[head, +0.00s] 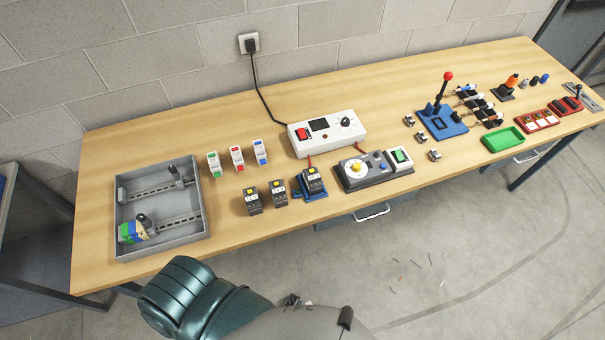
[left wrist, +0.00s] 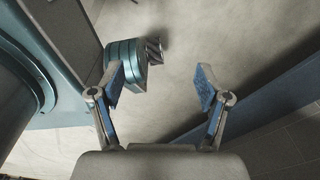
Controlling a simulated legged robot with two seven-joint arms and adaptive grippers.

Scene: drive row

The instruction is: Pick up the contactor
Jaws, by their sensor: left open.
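Two dark grey, box-shaped devices with yellow tops, which look like contactors, stand near the front of the bench in the head view, a left one (head: 253,201) and a right one (head: 279,193). A third similar device (head: 312,182) sits on a blue base (head: 313,195) just right of them. My left gripper (left wrist: 162,84) is open and empty in the left wrist view, with bare floor between its fingers. It is away from the devices. My right gripper is not seen.
A grey tray with rails (head: 163,243) stands at the bench's left end. Three small modules, the middle one red (head: 237,158), stand behind the devices. A white control box (head: 327,132) and a dark dial unit (head: 366,171) are to the right.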

